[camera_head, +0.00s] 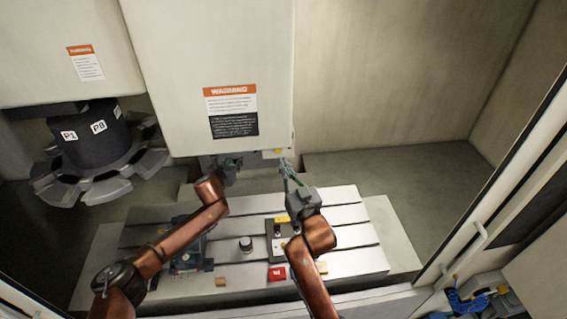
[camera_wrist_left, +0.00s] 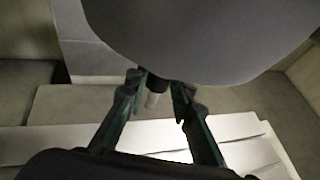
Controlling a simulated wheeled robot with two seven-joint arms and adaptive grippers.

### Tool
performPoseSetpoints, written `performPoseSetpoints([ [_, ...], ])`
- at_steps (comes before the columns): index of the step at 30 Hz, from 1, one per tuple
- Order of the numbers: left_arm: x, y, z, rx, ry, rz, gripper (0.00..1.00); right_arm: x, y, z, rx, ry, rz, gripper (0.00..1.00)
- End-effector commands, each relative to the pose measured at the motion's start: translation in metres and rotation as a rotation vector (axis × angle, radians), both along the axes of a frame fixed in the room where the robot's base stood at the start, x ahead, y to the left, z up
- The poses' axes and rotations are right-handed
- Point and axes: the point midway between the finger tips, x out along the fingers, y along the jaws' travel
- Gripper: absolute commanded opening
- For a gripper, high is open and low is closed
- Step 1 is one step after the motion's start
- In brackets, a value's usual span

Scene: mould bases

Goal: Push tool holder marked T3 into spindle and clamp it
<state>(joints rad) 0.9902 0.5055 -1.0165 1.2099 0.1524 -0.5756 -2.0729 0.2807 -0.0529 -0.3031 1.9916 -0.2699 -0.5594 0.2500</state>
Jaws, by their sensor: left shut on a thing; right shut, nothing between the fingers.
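My left gripper (camera_head: 232,163) is up under the lower edge of the white spindle head (camera_head: 225,45). In the left wrist view its fingers (camera_wrist_left: 160,82) are shut on a dark tool holder with a grey tip (camera_wrist_left: 152,98) pointing down. A large grey rounded surface hides the holder's top, so I cannot tell how far it sits in the spindle. No T3 mark is legible. My right gripper (camera_head: 284,164) is shut and empty, its tips close below a small yellow part (camera_head: 279,153) at the head's lower right edge. I cannot tell if they touch it.
A tool carousel with P1 and P8 labels (camera_head: 95,135) stands at the left. The right side of the enclosure is clear.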

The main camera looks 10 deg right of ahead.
Motion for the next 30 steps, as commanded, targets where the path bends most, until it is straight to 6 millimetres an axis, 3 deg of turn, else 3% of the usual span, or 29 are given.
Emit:
performPoseSetpoints([
  [1,0.002,-0.001,0.01,-0.003,-0.013,-0.003,0.0,-0.002,0.0,0.0,0.0,0.0,0.0,0.0],
  [11,0.002,-0.001,0.01,-0.002,-0.014,-0.003,0.0,-0.004,0.0,0.0,0.0,0.0,-0.001,0.0],
  [12,0.002,-0.001,0.01,-0.003,-0.014,-0.003,0.25,-0.004,0.0,0.0,0.0,0.0,-0.001,0.0],
  [18,0.001,0.0,0.007,-0.001,-0.009,-0.002,0.39,-0.003,0.0,0.0,0.0,0.0,-0.001,0.0],
  [20,0.001,0.0,0.006,-0.001,-0.008,0.0,0.42,-0.003,0.0,0.0,0.0,0.0,-0.001,0.0],
  [30,-0.002,0.001,0.0,0.001,0.002,0.001,0.42,-0.003,0.0,0.0,0.0,0.0,-0.001,0.0],
])
